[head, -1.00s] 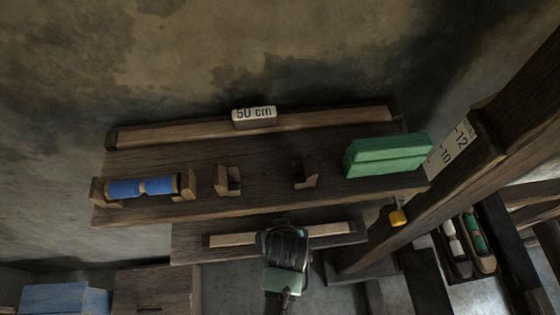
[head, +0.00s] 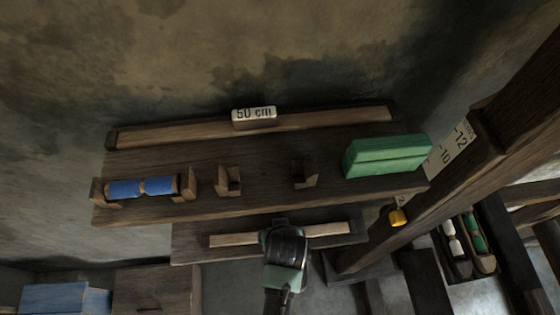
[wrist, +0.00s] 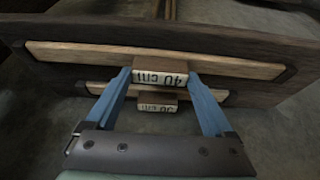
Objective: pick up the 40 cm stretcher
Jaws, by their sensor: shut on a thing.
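The 40 cm stretcher is a pale wooden bar (wrist: 90,54) with dark ends and a middle block labelled 40 cm (wrist: 160,77), upside down in the wrist view. My gripper (wrist: 161,74) has its two blue fingers on either side of that block and is shut on it. In the head view the bar (head: 233,240) lies along the lower shelf, and my gripper (head: 281,226) covers its middle, so the label and fingertips are hidden there. I cannot tell whether the bar is clear of the shelf.
A shorter bar (wrist: 100,88) with a label, apparently 30 cm, lies close by. Above is a shelf (head: 265,190) with a 50 cm stretcher (head: 320,120), blue spools (head: 125,188) and a green box (head: 388,155). A slanted beam (head: 440,190) stands at right.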

